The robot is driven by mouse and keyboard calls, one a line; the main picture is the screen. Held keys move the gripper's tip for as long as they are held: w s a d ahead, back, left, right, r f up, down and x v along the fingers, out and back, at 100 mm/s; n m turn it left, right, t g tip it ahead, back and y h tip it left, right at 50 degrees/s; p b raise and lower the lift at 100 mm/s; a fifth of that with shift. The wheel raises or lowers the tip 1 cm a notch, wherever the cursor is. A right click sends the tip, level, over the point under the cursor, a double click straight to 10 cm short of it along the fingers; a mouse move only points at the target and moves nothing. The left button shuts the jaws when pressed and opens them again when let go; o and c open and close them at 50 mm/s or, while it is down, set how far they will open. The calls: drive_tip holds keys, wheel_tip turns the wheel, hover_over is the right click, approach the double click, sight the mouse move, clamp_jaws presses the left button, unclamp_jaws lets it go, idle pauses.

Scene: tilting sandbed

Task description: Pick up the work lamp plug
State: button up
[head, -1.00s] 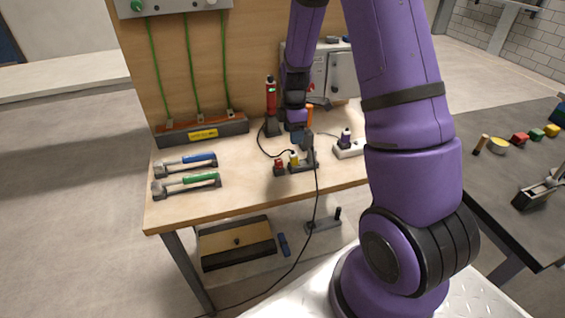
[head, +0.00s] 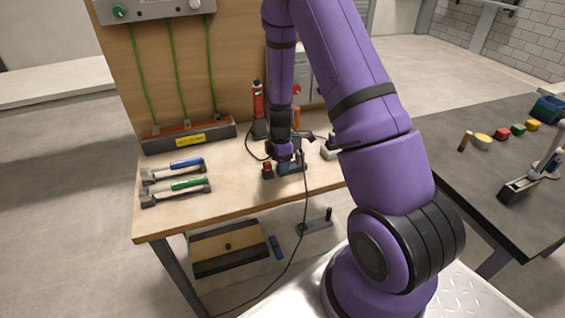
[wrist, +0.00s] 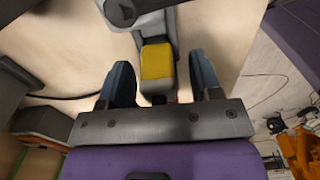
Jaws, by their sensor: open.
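A yellow plug-like block (wrist: 157,66) lies between the fingers of my gripper (wrist: 161,72) in the wrist view, with clear gaps on both sides. It sits at a grey holder (wrist: 153,22). No label shows whether it is the work lamp plug. In the head view, my gripper (head: 289,160) is low over the bench at the dark holder and hides the yellow block. A red plug-like piece (head: 267,171) stands just left of it. My gripper is open and holds nothing.
A dark cable (head: 305,205) hangs over the bench's front edge. A red torch-like tool (head: 258,100) stands behind my gripper.

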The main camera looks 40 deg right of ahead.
drive_tip(key=shift+f, duration=0.2)
drive_tip(key=shift+c, duration=0.4)
drive_tip(key=c, duration=1)
drive_tip(key=shift+r, duration=0.1)
